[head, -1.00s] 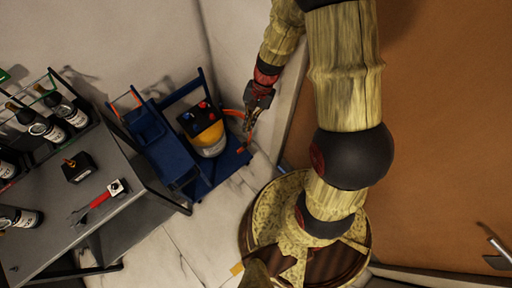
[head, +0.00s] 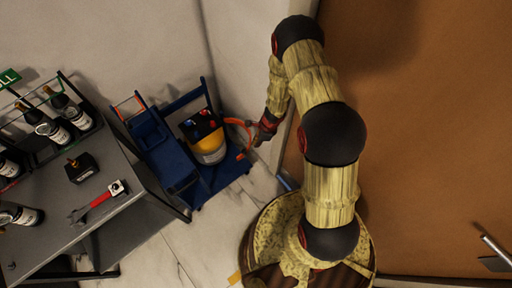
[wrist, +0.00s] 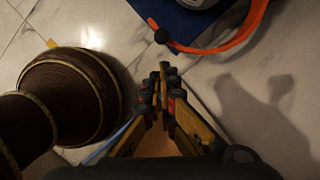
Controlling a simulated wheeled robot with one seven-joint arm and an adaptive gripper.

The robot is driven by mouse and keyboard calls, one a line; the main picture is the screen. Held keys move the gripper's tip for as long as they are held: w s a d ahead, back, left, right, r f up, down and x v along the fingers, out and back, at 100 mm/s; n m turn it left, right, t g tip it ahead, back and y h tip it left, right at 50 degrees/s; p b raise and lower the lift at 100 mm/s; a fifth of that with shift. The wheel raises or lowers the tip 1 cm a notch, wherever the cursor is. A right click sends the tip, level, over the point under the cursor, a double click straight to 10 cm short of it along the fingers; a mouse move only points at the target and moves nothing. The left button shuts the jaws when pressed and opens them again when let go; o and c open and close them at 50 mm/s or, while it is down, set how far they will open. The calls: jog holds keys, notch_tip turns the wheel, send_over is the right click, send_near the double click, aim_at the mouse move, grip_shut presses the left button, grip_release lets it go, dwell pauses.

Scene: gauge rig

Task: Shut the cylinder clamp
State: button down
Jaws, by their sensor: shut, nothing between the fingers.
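The clamp is an orange curved arm (head: 238,122) at the right side of a blue cart (head: 228,174), standing out from the yellow cylinder (head: 211,152) with a dark top. In the wrist view the orange clamp arm (wrist: 240,38) curves across the top right, with a dark knob near its left end. My gripper (head: 257,143) is just right of the clamp in the head view; its fingers are small there. In the wrist view my gripper (wrist: 164,78) is shut and empty, with a visible gap in the picture between its fingertips and the clamp.
A grey table (head: 130,200) at left carries a red-handled wrench (head: 98,200), a black box (head: 81,168) and several bottles. A wall stands close behind my gripper, with a brown door (head: 430,120) to the right. Pale marble floor lies in front of the cart.

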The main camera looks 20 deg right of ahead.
jog(key=b+x, duration=0.3)
jog(key=x, duration=0.5)
jog(key=shift+f, duration=0.35)
jog(key=shift+a, duration=0.15)
